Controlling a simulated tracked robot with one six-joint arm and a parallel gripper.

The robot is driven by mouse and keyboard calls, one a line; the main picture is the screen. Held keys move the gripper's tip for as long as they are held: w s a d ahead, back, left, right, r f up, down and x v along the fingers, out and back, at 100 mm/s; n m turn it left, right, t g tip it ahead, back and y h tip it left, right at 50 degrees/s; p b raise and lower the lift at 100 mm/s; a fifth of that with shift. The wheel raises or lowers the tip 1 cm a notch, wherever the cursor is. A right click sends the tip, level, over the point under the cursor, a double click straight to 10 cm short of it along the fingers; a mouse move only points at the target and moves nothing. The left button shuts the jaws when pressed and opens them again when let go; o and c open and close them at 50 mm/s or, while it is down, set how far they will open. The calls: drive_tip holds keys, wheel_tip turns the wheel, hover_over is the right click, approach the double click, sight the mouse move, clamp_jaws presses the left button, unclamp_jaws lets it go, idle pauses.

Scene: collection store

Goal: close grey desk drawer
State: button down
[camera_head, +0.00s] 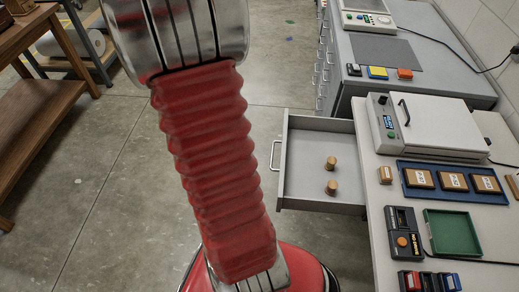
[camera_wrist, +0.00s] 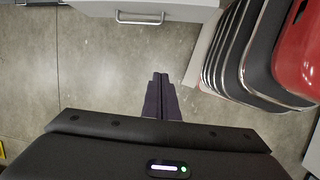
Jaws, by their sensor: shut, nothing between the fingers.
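The grey desk drawer (camera_head: 320,197) stands pulled out from the left side of the desk in the head view. Its metal handle (camera_head: 275,155) is on its left-hand front. Two small tan cylinders (camera_head: 331,163) (camera_head: 331,187) stand inside it. In the wrist view, the drawer front (camera_wrist: 150,8) with its handle (camera_wrist: 140,18) shows along the top edge. My gripper (camera_wrist: 160,77) is shut and empty, apart from the drawer front, over the floor. In the head view my red arm hides part of the scene and the gripper does not show.
A grey cabinet (camera_head: 350,60) stands behind. A wooden table (camera_head: 45,105) is at left.

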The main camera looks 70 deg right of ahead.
drive_tip(key=s+d+f+g+y, duration=0.1)
drive_tip(key=s+d+f, duration=0.4)
drive_tip(key=s+f, duration=0.1)
drive_tip(key=shift+s+f+n, duration=0.35)
drive_tip(key=shift+s+n, duration=0.05)
drive_tip(key=shift+s, duration=0.35)
drive_tip(key=shift+s+d+f, duration=0.25)
drive_tip(key=shift+s+f, duration=1)
drive_tip(key=shift+f, duration=0.3)
drive_tip(key=shift+s+d+f, duration=0.3)
drive_tip(key=shift+s+f, duration=0.95)
drive_tip(key=shift+f, duration=0.25)
drive_tip(key=shift+s+d+f, duration=0.25)
drive_tip(key=shift+s+f, duration=1)
drive_tip(key=shift+f, duration=0.3)
drive_tip(key=shift+s, duration=0.1)
